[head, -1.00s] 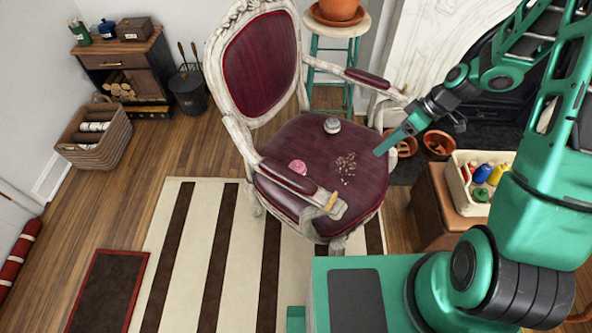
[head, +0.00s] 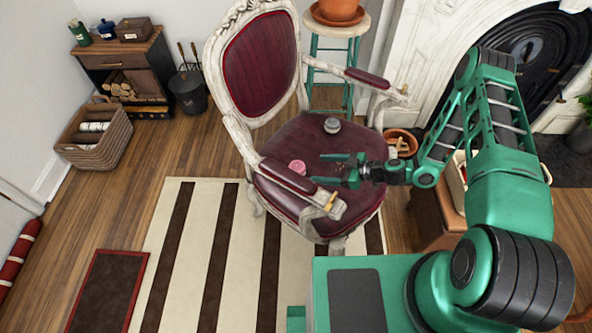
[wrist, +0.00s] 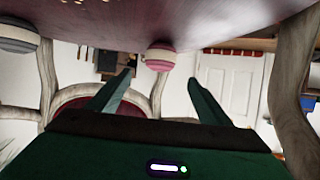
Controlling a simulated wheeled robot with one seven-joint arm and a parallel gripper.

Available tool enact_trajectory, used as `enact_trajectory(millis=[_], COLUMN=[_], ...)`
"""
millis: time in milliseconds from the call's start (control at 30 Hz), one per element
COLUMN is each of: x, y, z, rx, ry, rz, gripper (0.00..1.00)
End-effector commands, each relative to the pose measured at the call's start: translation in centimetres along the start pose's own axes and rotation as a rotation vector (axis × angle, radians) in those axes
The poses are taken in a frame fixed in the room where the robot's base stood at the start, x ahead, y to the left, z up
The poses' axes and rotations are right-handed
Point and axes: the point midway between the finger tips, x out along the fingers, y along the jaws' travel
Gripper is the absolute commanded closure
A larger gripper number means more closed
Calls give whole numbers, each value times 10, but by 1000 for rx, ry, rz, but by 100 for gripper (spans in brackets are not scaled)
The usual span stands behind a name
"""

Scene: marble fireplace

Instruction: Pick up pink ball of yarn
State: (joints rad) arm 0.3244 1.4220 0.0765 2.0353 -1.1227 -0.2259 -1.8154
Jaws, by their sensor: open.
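The pink ball of yarn (head: 297,166) sits on the dark red seat of the carved chair (head: 310,135), close to the left armrest. My gripper (head: 325,169) is open and empty, low over the seat, just right of the yarn, with its fingers pointing left at it. In the wrist view, which is upside down, the pink yarn (wrist: 159,56) shows ahead, between the two spread fingers (wrist: 163,92) and beyond their tips. The gripper does not touch the yarn.
A grey ball (head: 332,125) lies on the seat behind my gripper; it also shows in the wrist view (wrist: 18,36). The left armrest (head: 288,176) runs close beside the yarn. A stool with a terracotta pot (head: 338,10) stands behind the chair.

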Motion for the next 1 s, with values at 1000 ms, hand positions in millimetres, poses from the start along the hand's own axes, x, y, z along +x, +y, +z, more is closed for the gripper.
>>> enact_trajectory(millis=[1000], x=[106], y=[0], z=[10], rx=[-8], ry=[28], rz=[25], gripper=[28])
